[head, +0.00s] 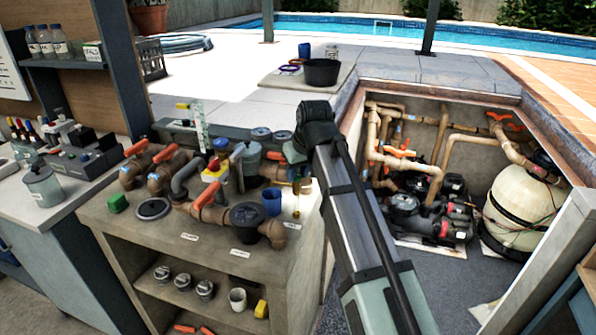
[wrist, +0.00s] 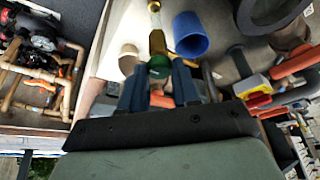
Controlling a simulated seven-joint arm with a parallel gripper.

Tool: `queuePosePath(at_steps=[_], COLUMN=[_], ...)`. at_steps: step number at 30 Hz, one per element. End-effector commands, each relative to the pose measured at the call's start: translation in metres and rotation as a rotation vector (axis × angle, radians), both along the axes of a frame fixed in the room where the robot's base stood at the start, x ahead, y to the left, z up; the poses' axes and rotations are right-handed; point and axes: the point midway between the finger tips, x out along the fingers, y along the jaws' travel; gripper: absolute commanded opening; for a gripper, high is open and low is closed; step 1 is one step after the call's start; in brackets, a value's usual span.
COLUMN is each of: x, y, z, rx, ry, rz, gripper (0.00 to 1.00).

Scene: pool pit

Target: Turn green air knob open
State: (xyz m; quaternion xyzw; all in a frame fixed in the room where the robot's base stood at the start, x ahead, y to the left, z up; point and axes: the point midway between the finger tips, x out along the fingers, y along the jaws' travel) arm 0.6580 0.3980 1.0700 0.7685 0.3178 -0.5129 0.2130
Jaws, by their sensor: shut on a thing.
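The green air knob (wrist: 158,66) is round and sits at the end of a brass fitting (wrist: 157,40) in the wrist view. My gripper (wrist: 160,76) has its two dark blue fingers closed around the knob, one on each side. In the head view my gripper (head: 291,153) is above the right end of the bench. The brass fitting stands just below it there (head: 297,200), and the knob is hidden by the gripper. How far the knob is turned cannot be made out.
A blue cup (head: 271,201) stands close by; it also shows in the wrist view (wrist: 189,33). Pipes with orange handles (head: 163,155) and a black strainer basket (head: 248,217) crowd the bench to the left. A pit (head: 440,150) with pumps and pipes lies to the right.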

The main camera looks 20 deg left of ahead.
Motion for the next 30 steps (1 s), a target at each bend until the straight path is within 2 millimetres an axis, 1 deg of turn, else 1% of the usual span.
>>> queuePosePath(at_steps=[1, 4, 10, 14, 20, 30], x=[-0.0001, -0.0001, 0.0002, 0.0006, 0.0024, 0.0058], y=[0.0001, 0.0001, -0.0001, -0.0002, -0.0013, -0.0020], z=[0.0000, 0.0000, 0.0001, 0.0001, 0.0001, 0.0001], rx=[0.000, 0.000, 0.000, 0.000, 0.001, 0.001], ry=[0.000, 0.000, 0.000, 0.000, 0.002, 0.003], rz=[0.000, 0.000, 0.014, 0.053, 0.175, 0.488], gripper=[0.09, 0.00, 0.00, 0.00, 0.00, 0.00])
